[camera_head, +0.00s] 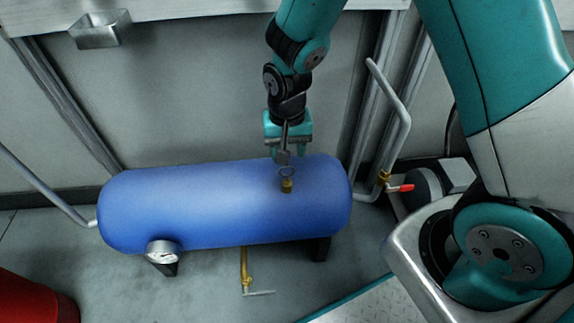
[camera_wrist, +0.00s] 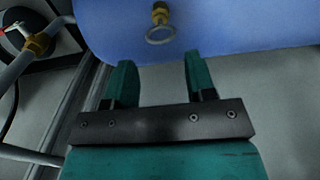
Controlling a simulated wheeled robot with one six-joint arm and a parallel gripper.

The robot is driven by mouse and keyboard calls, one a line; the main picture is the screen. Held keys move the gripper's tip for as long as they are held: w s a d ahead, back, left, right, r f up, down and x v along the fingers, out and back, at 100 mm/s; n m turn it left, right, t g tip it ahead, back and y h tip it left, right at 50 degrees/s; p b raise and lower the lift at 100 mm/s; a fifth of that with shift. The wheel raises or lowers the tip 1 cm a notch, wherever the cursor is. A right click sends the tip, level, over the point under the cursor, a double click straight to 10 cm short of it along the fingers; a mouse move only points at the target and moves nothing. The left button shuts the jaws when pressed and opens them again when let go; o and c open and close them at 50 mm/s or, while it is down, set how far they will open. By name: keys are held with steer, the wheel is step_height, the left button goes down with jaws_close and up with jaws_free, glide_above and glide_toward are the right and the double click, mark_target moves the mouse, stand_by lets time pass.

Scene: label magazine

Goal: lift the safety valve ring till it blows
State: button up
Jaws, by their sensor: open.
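The safety valve is a small brass fitting (camera_head: 287,186) on top of the blue tank (camera_head: 200,205), near its right end. Its thin metal ring (camera_wrist: 160,35) shows in the wrist view, hanging from the brass valve (camera_wrist: 160,13) ahead of the fingers. My gripper (camera_wrist: 153,70) is open and empty, with its two teal fingers apart. The ring lies beyond the fingertips, roughly in line with the gap between them, and is not between them. In the head view my gripper (camera_head: 287,150) is just above and behind the valve, partly overlapping the ring.
A pressure gauge (camera_head: 162,252) sits at the tank's front left and a brass drain valve (camera_head: 246,283) hangs beneath. A pipe with a red-handled valve (camera_head: 400,188) stands right of the tank. A metal tray (camera_head: 100,30) is on the wall. A red object (camera_head: 35,300) is at lower left.

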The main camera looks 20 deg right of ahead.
steer(key=shift+f+b, duration=0.45)
steer(key=shift+f, duration=1.55)
